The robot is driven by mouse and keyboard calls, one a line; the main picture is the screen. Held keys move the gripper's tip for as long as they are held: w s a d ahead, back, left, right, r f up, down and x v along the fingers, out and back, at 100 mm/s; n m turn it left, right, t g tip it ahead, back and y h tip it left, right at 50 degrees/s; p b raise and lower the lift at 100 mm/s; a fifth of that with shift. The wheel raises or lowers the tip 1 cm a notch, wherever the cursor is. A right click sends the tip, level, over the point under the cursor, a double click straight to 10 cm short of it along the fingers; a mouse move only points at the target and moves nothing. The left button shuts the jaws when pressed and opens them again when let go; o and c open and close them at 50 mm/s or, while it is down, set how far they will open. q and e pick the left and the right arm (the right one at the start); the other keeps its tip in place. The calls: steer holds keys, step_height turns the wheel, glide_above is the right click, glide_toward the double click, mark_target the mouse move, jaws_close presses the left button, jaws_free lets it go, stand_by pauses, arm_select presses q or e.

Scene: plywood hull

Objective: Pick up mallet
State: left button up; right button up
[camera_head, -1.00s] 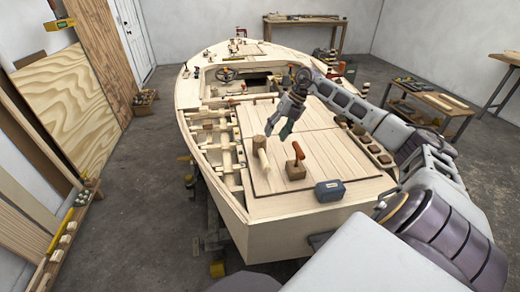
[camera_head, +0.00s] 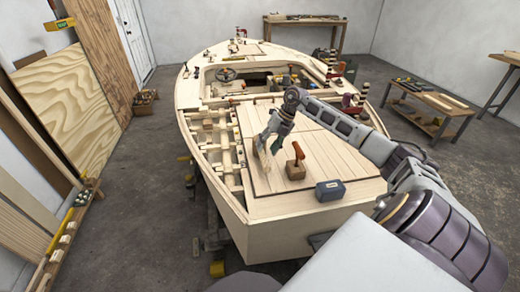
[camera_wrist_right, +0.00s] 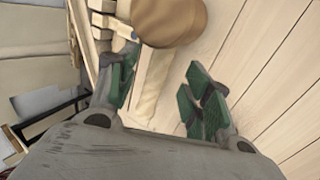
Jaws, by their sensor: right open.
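The mallet has a brown cylindrical head and a pale wooden handle (camera_wrist_right: 152,88). In the right wrist view its head is at the top edge, partly cut off, and the handle runs down between the fingers. My right gripper (camera_wrist_right: 160,68) is open around the handle, with green pads on both sides and a clear gap on the right. In the head view the right gripper (camera_head: 268,150) is low over the deck and largely hides the mallet. My left gripper is not in view.
A wooden block with a red-brown handle (camera_head: 296,161) stands just right of the right gripper. A blue-grey box (camera_head: 330,190) sits near the boat's (camera_head: 268,240) near edge. Open framing with gaps (camera_head: 222,158) lies to the left. The deck panel beyond is mostly clear.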

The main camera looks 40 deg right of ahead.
mark_target(262, 155)
steer(key=shift+x, duration=2.65)
jaws_close()
